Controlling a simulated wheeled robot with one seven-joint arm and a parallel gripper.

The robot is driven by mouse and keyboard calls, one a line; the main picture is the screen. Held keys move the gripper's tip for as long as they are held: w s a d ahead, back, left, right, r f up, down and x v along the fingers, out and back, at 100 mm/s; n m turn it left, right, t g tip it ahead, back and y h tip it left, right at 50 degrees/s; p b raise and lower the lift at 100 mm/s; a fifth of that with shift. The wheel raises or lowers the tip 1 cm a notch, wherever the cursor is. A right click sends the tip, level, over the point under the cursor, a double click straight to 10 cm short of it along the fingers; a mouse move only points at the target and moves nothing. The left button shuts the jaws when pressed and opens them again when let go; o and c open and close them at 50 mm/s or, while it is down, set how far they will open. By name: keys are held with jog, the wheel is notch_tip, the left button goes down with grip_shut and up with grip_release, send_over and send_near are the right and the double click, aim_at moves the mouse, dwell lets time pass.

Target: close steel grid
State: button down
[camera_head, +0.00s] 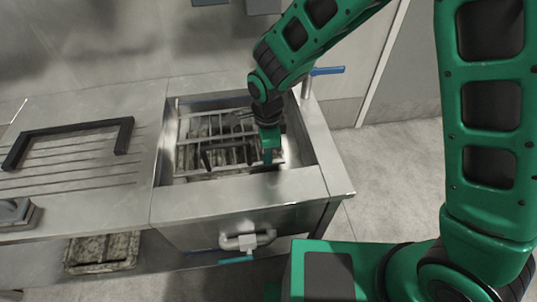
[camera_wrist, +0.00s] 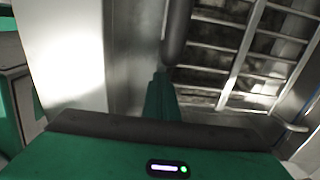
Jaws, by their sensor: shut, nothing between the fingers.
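The steel grid (camera_head: 190,130) is a rack of metal bars inside the sink-like basin (camera_head: 240,197). It looks lowered into the basin, but its exact tilt is hard to tell. A dark bar handle (camera_head: 205,158) shows over it. My gripper (camera_head: 268,161) reaches into the right part of the basin. In the wrist view, my shut green fingers (camera_wrist: 161,90) are beside a dark round bar (camera_wrist: 177,35), with the grid bars (camera_wrist: 240,62) to the right. Nothing shows between the fingers. I cannot tell whether they touch the bar.
A ribbed steel worktop (camera_head: 75,178) with a black U-shaped handle (camera_head: 70,133) lies to the left. A blue lever (camera_head: 328,70) stands behind the basin's right corner. A pipe (camera_head: 247,240) hangs in front below. Open floor (camera_head: 390,165) is to the right.

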jog(key=shift+s+d+f+g, duration=0.1)
jog(key=shift+s+f+g, duration=0.2)
jog(key=shift+s+f, duration=0.35)
jog(key=shift+w+r, duration=0.3)
jog(key=shift+r, duration=0.2)
jog(key=shift+w+a+r, duration=0.2)
jog(key=shift+w+r, duration=0.7)
jog(key=shift+w, duration=0.05)
notch_tip(320, 180, up, 12)
jog(key=s, duration=0.1)
jog(key=w+d+r+n, duration=0.1)
jog(key=w+d+r, duration=0.1)
jog(key=d, duration=0.5)
jog(key=w+d+r+n, duration=0.1)
jog(key=d+r, duration=0.1)
jog(key=d, duration=0.6)
jog(key=s+d+r+n, duration=0.2)
jog(key=d, duration=1.2)
jog(key=s+d+n, duration=0.5)
jog(key=s+d, duration=1)
jog(key=s, duration=0.1)
jog(key=shift+s+d, duration=0.25)
